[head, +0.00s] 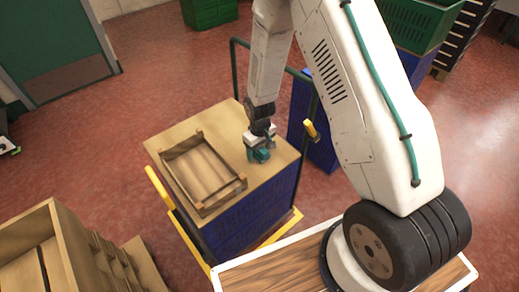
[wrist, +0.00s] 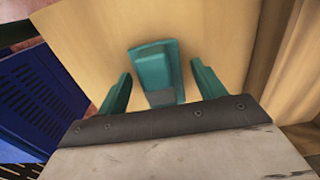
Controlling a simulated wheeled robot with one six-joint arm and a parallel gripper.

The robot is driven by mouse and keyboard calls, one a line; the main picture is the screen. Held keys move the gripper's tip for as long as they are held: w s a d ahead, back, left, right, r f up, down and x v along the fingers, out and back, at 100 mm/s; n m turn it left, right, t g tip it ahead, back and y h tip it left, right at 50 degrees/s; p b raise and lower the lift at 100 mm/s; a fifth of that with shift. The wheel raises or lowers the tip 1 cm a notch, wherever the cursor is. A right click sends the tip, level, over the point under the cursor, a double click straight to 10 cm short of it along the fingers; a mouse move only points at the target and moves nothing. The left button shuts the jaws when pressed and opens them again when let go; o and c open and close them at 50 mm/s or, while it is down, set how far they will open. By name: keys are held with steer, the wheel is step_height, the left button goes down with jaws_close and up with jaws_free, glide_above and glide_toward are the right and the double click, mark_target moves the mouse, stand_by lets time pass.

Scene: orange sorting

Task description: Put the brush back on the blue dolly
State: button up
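My gripper (head: 262,154) points down over the right part of a wooden top (head: 205,124) on a blue crate stack (head: 260,210). In the wrist view its two teal fingers stand apart, and it is open (wrist: 160,90). A teal block with a grey end, seemingly the brush (wrist: 152,65), lies between the fingers with gaps on both sides; no bristles show. In the head view the gripper hides most of it and I cannot tell brush from fingers. The stack rests on a yellow-edged base (head: 273,232); I cannot tell whether this is the blue dolly.
A shallow wooden tray (head: 241,180) sits left of my gripper on the same top. Green rails (head: 234,70) and yellow handles (head: 157,185) stand around the stack. More blue crates (head: 322,153) are behind right. A wooden crate (head: 70,235) is front left.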

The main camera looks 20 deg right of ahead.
steer(key=s+r, duration=0.2)
steer(key=r, duration=1)
steer(key=s+r, duration=0.2)
steer(key=r, duration=1)
steer(key=s+d+r+m, duration=0.1)
steer(key=s+r, duration=0.8)
steer(key=s, duration=0.4)
steer(key=s+d+r+m+t, duration=0.1)
steer(key=s+d+r+m, duration=0.1)
steer(key=s+r, duration=0.7)
steer(key=s, duration=0.4)
steer(key=shift+r+m, duration=0.3)
